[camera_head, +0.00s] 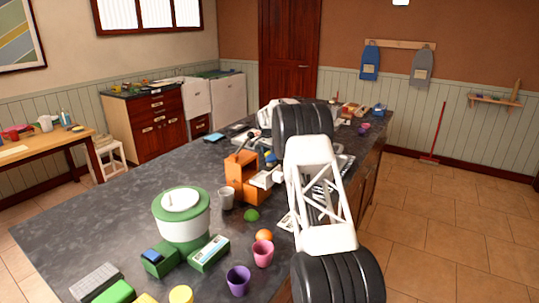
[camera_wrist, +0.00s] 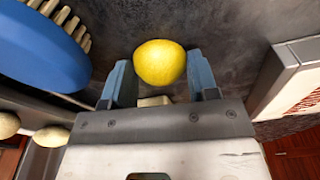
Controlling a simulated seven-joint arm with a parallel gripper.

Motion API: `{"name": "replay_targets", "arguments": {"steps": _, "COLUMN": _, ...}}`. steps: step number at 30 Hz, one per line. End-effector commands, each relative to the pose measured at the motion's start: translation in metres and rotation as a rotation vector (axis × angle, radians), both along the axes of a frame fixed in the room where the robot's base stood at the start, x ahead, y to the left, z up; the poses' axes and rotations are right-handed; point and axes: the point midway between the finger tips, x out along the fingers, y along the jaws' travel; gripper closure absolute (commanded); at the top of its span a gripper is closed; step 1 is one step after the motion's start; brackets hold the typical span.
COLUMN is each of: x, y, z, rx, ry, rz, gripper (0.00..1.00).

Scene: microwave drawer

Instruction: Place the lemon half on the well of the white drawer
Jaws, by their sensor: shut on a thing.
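The yellow lemon half (camera_wrist: 160,62) shows in the wrist view between the two blue fingers of my gripper (camera_wrist: 160,75). The fingers are shut on it, and its rounded side shows. In the head view I cannot make out the lemon half or my fingers; my arm covers part of the counter there. A white drawer (camera_head: 262,180) sticks out of a small orange cabinet (camera_head: 241,172) in the middle of the counter. Its well is too small to make out. I cannot tell the gripper's exact distance from the drawer.
A green and white pot (camera_head: 183,217), a grey cup (camera_head: 226,198), a green dome (camera_head: 251,215), an orange ball (camera_head: 264,235) and pink (camera_head: 263,254) and purple (camera_head: 238,281) cups stand nearby. The wrist view shows a blue brush (camera_wrist: 40,50) at left and a white-edged box (camera_wrist: 285,75) at right.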

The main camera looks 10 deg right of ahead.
Motion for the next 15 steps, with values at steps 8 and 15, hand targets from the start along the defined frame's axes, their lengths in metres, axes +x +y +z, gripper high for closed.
{"name": "replay_targets", "arguments": {"steps": 8, "x": 0.000, "y": 0.000, "z": 0.017, "rx": -0.001, "ry": -0.003, "rz": 0.000, "gripper": 0.73}}
{"name": "replay_targets", "arguments": {"steps": 15, "x": 0.000, "y": 0.000, "z": 0.050, "rx": 0.000, "ry": -0.001, "rz": 0.000, "gripper": 0.73}}
